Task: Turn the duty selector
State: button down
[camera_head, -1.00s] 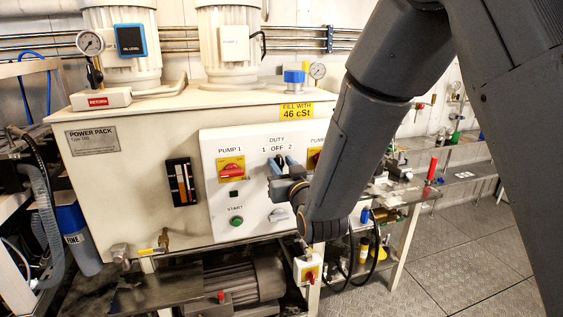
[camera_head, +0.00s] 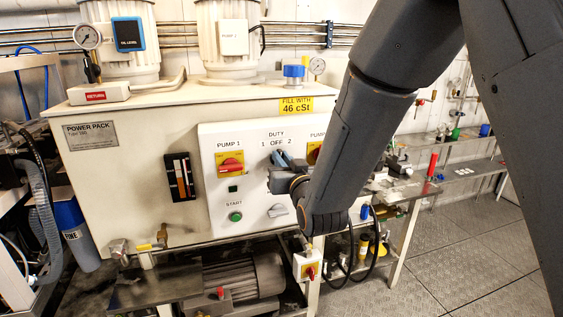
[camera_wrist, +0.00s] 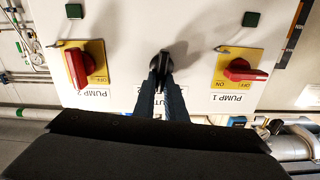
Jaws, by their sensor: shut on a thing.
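The duty selector is a black knob (camera_wrist: 160,62) on the white control panel (camera_head: 217,205), between the two pump switches in the wrist view. My gripper (camera_wrist: 160,75) is shut on the duty selector, one finger on each side of it. In the head view my gripper (camera_head: 279,158) is at the panel just below the DUTY label with positions 1, OFF and 2. There the knob is hidden by my gripper, and its pointer position cannot be told.
The red-and-yellow pump 1 switch (camera_head: 230,164) is left of my gripper, with the green start button (camera_head: 236,216) below it. The pump 2 switch (camera_wrist: 78,68) is on the other side.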

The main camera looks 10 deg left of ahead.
jog(key=shift+w+d+f+m+b, duration=0.1)
jog(key=shift+d+m+b, duration=0.05)
jog(key=shift+m+b, duration=1)
jog(key=shift+w+d+f+m+b, duration=0.1)
jog(key=shift+d+m+b, duration=0.1)
jog(key=shift+m+b, duration=0.95)
jog(key=shift+w+d+f+m+b, duration=0.15)
jog(key=shift+m+b, duration=0.6)
jog(key=shift+m, duration=0.75)
jog(key=c, duration=1.8)
grip_release()
jog(key=shift+s+d, duration=0.1)
jog(key=shift+s, duration=0.05)
jog(key=b+v, duration=0.2)
jog(key=v, duration=0.5)
jog(key=shift+s+d, duration=0.2)
